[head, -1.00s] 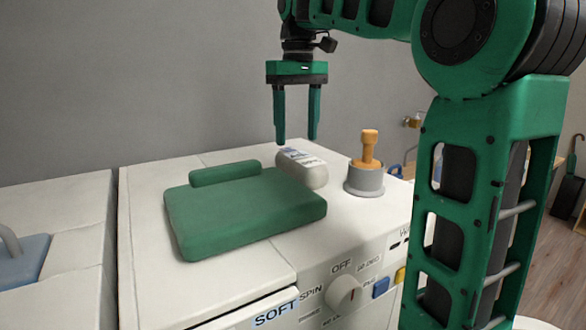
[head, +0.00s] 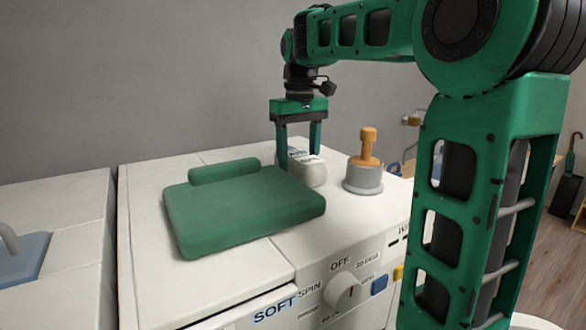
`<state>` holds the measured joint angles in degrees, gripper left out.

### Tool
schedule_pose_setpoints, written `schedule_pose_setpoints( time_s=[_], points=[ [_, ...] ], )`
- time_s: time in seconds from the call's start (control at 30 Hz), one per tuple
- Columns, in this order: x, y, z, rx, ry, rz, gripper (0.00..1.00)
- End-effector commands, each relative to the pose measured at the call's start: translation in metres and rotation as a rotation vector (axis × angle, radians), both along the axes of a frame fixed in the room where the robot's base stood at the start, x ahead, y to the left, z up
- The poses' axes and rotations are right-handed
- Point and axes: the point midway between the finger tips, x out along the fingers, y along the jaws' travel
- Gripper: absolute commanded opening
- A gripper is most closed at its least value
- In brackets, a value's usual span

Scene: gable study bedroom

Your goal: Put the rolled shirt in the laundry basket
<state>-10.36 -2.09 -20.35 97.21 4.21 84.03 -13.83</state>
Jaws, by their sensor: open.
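A pale, rounded bundle with dark print (head: 311,175), which looks like the rolled shirt, lies on top of the white washing machine (head: 240,265). My gripper (head: 299,162) is open and points down over it. The left finger hangs in front of the bundle's left end, and the right finger is partly hidden behind its top. I cannot tell whether the fingers touch it. The laundry basket is not in view.
A green folded pad (head: 245,208) with a green roll (head: 224,171) at its back edge lies just left of the bundle. A grey round base with an orange knobbed top (head: 367,162) stands close to its right. The grey wall is behind.

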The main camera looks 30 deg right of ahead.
Motion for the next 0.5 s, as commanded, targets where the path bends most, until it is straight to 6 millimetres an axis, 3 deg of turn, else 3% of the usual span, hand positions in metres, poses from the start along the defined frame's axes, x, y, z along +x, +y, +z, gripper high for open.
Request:
schedule_pose_setpoints(
  time_s=[0.1,0.23,0.3,0.5],
  points=[
    [0.0,0.0001,0.0002,0.0,0.0,0.0,0.55],
    [0.0,0.0001,0.0003,0.0,0.0,0.0,0.24],
    [0.0001,0.0001,0.0004,0.0,0.0,0.0,0.18],
    [0.0003,0.0005,0.0007,0.0,0.0,0.001,0.18]
  ],
)
